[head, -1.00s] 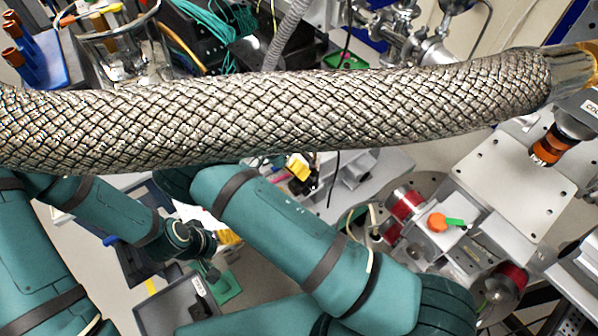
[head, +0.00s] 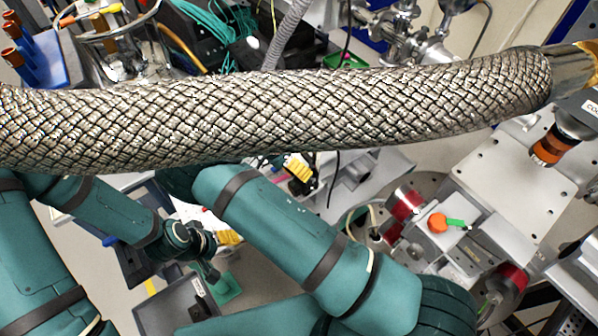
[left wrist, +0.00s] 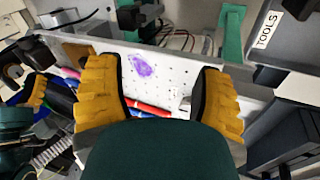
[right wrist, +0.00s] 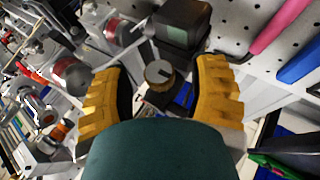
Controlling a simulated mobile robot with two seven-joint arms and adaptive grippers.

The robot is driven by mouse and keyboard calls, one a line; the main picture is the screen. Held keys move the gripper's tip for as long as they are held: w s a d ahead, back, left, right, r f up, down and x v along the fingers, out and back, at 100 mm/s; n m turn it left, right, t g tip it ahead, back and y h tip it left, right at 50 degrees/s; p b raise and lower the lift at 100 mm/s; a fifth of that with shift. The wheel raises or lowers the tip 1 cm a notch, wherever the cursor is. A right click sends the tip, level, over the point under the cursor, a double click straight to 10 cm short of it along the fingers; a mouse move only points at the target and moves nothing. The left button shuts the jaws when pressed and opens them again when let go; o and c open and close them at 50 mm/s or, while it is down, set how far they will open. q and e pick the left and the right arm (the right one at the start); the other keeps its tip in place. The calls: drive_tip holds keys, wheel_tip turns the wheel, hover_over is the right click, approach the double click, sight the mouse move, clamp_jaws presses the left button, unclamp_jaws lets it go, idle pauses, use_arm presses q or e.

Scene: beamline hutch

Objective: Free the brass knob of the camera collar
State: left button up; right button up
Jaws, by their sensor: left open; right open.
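In the right wrist view, a round knob (right wrist: 159,73) with a dull brass-grey face and a dark slot or pointer sits just below a dark box-shaped body (right wrist: 182,22), likely the camera. My right gripper (right wrist: 162,72) is open, with the knob between its yellow fingers in the picture; I see no contact. In the head view, only yellow finger parts of my right gripper (head: 298,168) show below the braided hose; the knob is hidden there. My left gripper (left wrist: 156,70) is open and empty above a perforated white plate. It also shows in the head view (head: 228,238).
A thick braided hose (head: 270,115) crosses the head view and hides much behind it. The perforated plate (left wrist: 165,62) bears a purple mark. A box labelled TOOLS (left wrist: 285,40) stands at right. Pink (right wrist: 282,22) and blue (right wrist: 302,62) handles lie right of the dark box.

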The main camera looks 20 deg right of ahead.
drive_tip(key=v, duration=1.2)
use_arm(q)
drive_tip(key=shift+s, duration=0.1)
use_arm(e)
drive_tip(key=shift+f, duration=0.15)
